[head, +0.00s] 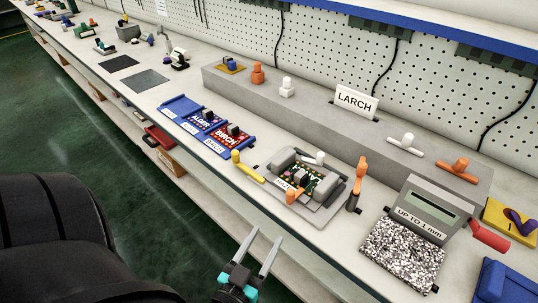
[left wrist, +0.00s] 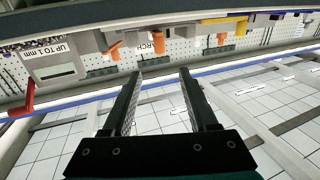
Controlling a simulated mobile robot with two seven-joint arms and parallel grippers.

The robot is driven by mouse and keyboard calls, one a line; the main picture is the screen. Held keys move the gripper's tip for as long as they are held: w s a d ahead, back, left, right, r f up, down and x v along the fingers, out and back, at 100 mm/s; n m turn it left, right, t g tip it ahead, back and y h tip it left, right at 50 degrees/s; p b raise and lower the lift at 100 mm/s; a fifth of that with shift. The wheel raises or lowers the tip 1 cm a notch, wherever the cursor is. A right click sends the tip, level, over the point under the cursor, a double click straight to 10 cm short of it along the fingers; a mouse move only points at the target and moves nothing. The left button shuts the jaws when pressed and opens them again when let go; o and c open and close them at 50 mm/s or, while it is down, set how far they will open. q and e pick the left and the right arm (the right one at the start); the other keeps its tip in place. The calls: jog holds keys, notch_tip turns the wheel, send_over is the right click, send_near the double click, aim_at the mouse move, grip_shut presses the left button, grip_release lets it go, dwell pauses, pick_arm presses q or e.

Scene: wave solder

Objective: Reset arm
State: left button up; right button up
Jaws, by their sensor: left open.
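My left gripper (head: 266,240) is at the bottom middle of the head view, in front of the bench's near edge and over the floor side. Its two grey fingers are spread apart with nothing between them. In the left wrist view the gripper (left wrist: 161,76) also shows open and empty, with the bench scene appearing upside-down beyond its tips. It touches nothing that I can see. My right gripper is in neither view.
The bench holds a grey fixture with a green board (head: 318,183), a grey "UP TO 1 mm" box (head: 428,208), a speckled pad (head: 400,255) and blue trays (head: 180,106). A raised shelf carries a "LARCH" sign (head: 355,101). The green floor (head: 150,215) is open.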

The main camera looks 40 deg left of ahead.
pick_arm(q)
jog(key=shift+f, duration=0.1)
jog(key=s+d+f+m+g+h, duration=0.1)
jog(key=s+d+f+g, duration=0.15)
jog(key=f, duration=0.55)
jog(key=s+d+f+m+g+h, duration=0.1)
jog(key=s+d+f+g+h, duration=0.15)
jog(key=f, duration=0.45)
jog(key=s+d+f+m+g+h, duration=0.1)
jog(key=s+d+f+g, duration=0.15)
jog(key=f, duration=0.55)
jog(key=s+a+f+m+g, duration=0.1)
jog(key=s+f+g, duration=0.3)
jog(key=s, duration=0.5)
jog(key=s+a+f+g, duration=0.2)
jog(key=s+f+g, duration=0.3)
jog(key=s+f, duration=0.3)
jog(key=shift+s+m+y, duration=0.35)
jog(key=shift+s+m, duration=0.05)
